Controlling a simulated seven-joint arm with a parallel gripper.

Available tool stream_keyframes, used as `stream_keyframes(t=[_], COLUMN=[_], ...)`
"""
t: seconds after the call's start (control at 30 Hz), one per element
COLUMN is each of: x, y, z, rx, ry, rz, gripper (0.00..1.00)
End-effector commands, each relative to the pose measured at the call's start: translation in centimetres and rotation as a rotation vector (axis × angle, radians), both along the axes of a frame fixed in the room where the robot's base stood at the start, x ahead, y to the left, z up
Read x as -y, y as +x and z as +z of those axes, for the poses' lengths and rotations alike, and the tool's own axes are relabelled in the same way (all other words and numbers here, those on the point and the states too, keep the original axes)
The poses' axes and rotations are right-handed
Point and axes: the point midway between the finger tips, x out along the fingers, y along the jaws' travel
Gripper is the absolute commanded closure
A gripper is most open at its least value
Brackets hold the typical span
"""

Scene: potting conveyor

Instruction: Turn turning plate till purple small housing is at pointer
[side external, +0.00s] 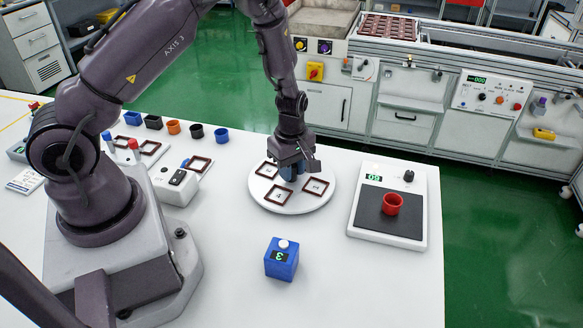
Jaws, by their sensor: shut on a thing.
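The turning plate (263,196) is a white round disc on the table, with several dark brown square frames on it, some marked with numbers. My gripper (291,174) points down over the plate's middle and rear part. It is shut on a small blue thing (287,174) at or just above the plate; the fingers cover much of it, and I cannot tell whether it is a housing or part of the plate. I cannot make out a purple small housing or a pointer; my gripper hides part of the plate.
A scale (362,222) with a red cup (392,204) stands right of the plate. A blue box (281,264) with a white button stands in front. Several small cups, including an orange cup (173,127), line the back left. The front right table is clear.

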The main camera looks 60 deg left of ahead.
Motion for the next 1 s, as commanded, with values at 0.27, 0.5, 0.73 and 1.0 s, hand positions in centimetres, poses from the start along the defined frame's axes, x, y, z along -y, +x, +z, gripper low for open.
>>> stream_keyframes(t=[0.27, 0.5, 0.73, 1.0], x=[0.16, 0.16, 0.15, 0.15], y=[0.01, 0.0, 0.01, 0.01], z=[0.15, 0.15, 0.16, 0.16], rx=[-0.001, -0.001, -0.001, -0.001], ry=[-0.004, -0.005, -0.005, -0.005], rz=[0.103, 0.156, 0.178, 0.179], gripper=[1.0, 1.0, 1.0, 1.0])
